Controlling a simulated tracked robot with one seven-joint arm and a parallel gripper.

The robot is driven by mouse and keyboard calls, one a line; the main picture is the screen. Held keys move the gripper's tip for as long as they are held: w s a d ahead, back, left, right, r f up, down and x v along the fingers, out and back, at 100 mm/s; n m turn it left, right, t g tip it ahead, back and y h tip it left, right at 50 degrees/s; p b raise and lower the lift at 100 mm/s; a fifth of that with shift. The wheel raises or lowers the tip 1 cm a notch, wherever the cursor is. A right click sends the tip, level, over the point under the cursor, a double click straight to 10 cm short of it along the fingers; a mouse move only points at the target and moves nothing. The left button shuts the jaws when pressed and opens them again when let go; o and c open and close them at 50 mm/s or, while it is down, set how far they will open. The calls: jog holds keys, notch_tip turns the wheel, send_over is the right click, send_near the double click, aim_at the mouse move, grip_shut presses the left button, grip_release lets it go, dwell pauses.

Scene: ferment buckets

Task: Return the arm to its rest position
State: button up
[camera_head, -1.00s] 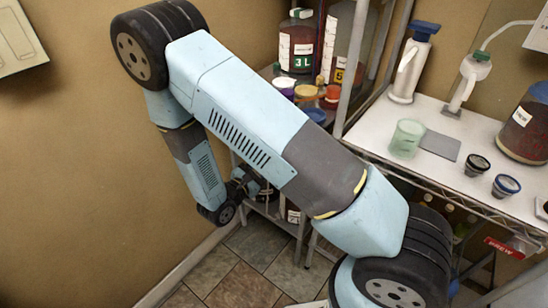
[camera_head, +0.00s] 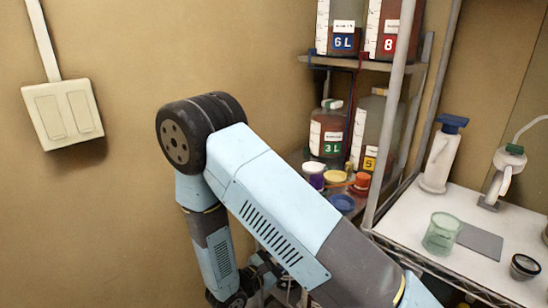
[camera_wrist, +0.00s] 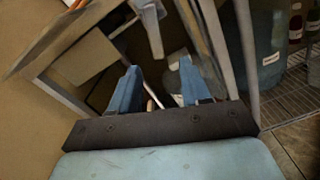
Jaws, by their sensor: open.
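My arm, with light blue and dark grey links, rises and bends down again in the head view. Its far end hangs near the wall and the lower left of the rack, mostly cut off by the bottom edge. In the wrist view my gripper (camera_wrist: 160,88) has its two blue fingers apart with a gap between them. I see nothing held between them. A grey-white object (camera_wrist: 150,20) shows beyond the fingertips. The wrist view is tilted and somewhat blurred.
A wire rack (camera_head: 397,120) holds jugs, including the 3L jug (camera_head: 328,130), and small lidded tubs (camera_head: 338,178). To the right, a white worktop (camera_head: 465,262) carries a white dispenser (camera_head: 440,155) and a greenish cup (camera_head: 442,234). A switch plate (camera_head: 63,115) is on the left wall.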

jog(key=s+d+r+m+g+y, duration=0.35)
jog(key=d+r+m+g, duration=1.05)
jog(key=r, duration=0.5)
jog(key=s+d+r+m+t+y, duration=0.3)
jog(key=s+r+m+y, duration=0.1)
jog(key=r, duration=0.4)
jog(key=s+d+r+m+t+y, duration=0.3)
jog(key=s+r+m+t+y, duration=0.1)
jog(key=s+r, duration=0.5)
jog(key=shift+s+r+t+y, duration=0.2)
jog(key=shift+s+t+y, duration=0.1)
jog(key=shift+y, duration=0.55)
